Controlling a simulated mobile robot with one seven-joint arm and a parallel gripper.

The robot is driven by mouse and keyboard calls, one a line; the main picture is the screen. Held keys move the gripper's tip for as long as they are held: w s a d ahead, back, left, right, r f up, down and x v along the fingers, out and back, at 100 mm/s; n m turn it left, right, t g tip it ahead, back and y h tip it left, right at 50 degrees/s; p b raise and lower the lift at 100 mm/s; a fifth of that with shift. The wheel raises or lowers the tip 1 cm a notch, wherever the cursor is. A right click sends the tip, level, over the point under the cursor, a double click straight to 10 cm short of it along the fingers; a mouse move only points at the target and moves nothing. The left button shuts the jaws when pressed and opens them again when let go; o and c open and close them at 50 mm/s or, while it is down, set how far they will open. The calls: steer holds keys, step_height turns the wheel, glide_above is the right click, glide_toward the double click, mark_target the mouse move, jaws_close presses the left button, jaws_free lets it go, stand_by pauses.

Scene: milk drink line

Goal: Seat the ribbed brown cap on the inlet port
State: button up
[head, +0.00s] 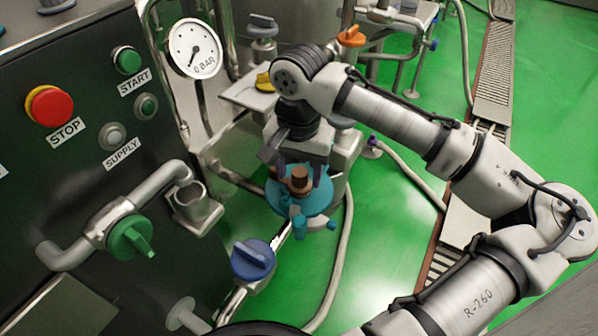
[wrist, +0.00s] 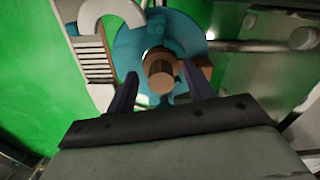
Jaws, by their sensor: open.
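The brown cap (head: 300,179) stands upright on top of a round teal body (head: 312,203), below my gripper (head: 300,167). In the wrist view the brown cap (wrist: 159,66) shows between the two dark fingertips of my gripper (wrist: 160,74). The fingers are open, one on each side of it, with gaps visible. The teal body (wrist: 130,48) spreads behind it. The inlet port cannot be told apart; whatever lies under the cap is hidden. I cannot tell whether the cap is fully seated.
A blue valve handle (head: 253,257) sits on a pipe in front. A green valve (head: 130,237) and a control panel with a red stop button (head: 50,107) stand left. A pressure gauge (head: 194,48) rises behind. A hose (head: 345,245) runs along the open green floor.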

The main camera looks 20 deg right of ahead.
step_height(320, 180, up, 13)
steer(key=p, duration=0.2)
steer(key=shift+f, duration=0.15)
